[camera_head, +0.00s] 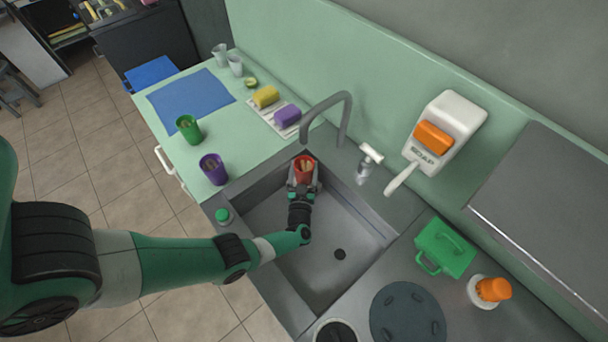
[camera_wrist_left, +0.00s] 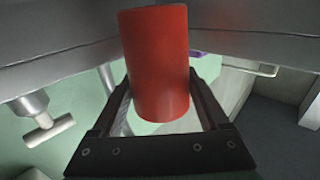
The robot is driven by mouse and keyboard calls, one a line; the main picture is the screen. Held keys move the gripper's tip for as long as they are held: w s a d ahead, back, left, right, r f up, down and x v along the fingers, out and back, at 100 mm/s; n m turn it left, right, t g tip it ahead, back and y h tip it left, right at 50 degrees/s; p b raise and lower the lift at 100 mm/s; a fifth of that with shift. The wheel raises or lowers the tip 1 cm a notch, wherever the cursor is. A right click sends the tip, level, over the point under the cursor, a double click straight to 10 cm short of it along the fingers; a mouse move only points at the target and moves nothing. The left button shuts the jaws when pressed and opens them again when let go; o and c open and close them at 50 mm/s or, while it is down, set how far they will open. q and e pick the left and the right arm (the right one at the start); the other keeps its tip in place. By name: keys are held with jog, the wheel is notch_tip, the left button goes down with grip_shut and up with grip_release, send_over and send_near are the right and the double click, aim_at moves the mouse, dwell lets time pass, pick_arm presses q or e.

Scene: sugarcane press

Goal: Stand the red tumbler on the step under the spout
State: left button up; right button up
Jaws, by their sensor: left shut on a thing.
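The red tumbler (camera_head: 304,175) is in my left gripper (camera_head: 303,186), over the back left part of the sink. Its mouth faces up in the head view and something brownish shows inside. In the left wrist view the red tumbler (camera_wrist_left: 157,65) fills the space between the two dark fingers, which are shut on it. The grey curved spout (camera_head: 336,98) rises behind the sink, with its tip close behind the tumbler. I cannot make out a separate step under it. My right gripper is not in view.
A green cup (camera_head: 188,128) and a purple cup (camera_head: 213,168) stand on the left counter.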

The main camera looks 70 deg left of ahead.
aim_at(303, 178)
pick_arm(q)
jog(key=shift+f, duration=0.95)
jog(key=shift+s+r, duration=0.1)
jog(key=shift+r, duration=0.1)
jog(key=shift+f, duration=0.25)
jog(key=o, duration=1.2)
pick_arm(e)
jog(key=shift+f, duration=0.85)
pick_arm(q)
jog(key=shift+o, duration=0.2)
jog(key=shift+r, duration=0.2)
jog(key=shift+s+d+r, duration=0.1)
jog(key=shift+d+r, duration=0.05)
jog(key=shift+d, duration=0.15)
jog(key=p+v, duration=0.1)
jog(key=v, duration=0.2)
jog(key=shift+s+d, duration=0.15)
jog(key=shift+d, duration=0.1)
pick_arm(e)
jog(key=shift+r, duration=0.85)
